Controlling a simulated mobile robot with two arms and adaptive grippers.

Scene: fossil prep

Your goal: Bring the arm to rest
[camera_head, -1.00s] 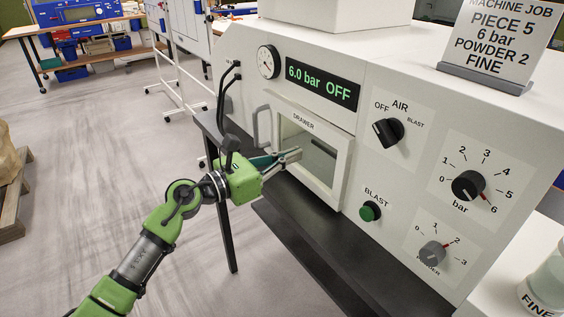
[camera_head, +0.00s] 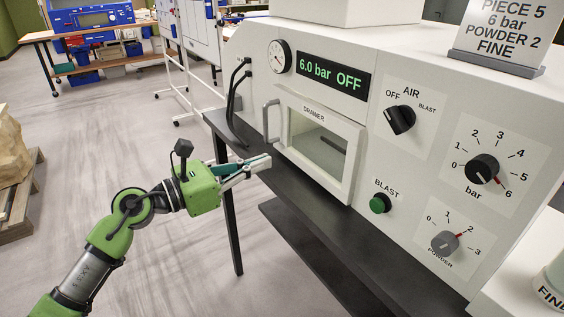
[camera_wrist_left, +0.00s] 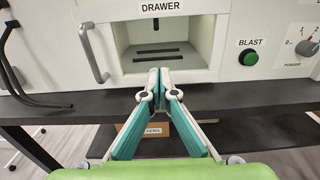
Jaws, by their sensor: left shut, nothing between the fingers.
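My left gripper (camera_head: 266,160) is shut and empty in the head view. It is in front of the machine, below and left of the drawer window, apart from it. In the left wrist view its fingertips (camera_wrist_left: 160,74) meet just below the drawer opening. The drawer (camera_head: 317,147) has a white frame and a grey handle (camera_head: 267,121) at its left; the handle also shows in the left wrist view (camera_wrist_left: 93,54). My right gripper is not in view.
The white machine (camera_head: 400,165) shows "6.0 bar OFF" on its display (camera_head: 332,77). It has an air knob (camera_head: 399,120), a bar knob (camera_head: 482,169), a powder knob (camera_head: 444,243) and a green blast button (camera_head: 380,204). A black table (camera_head: 290,185) carries it. The floor at left is open.

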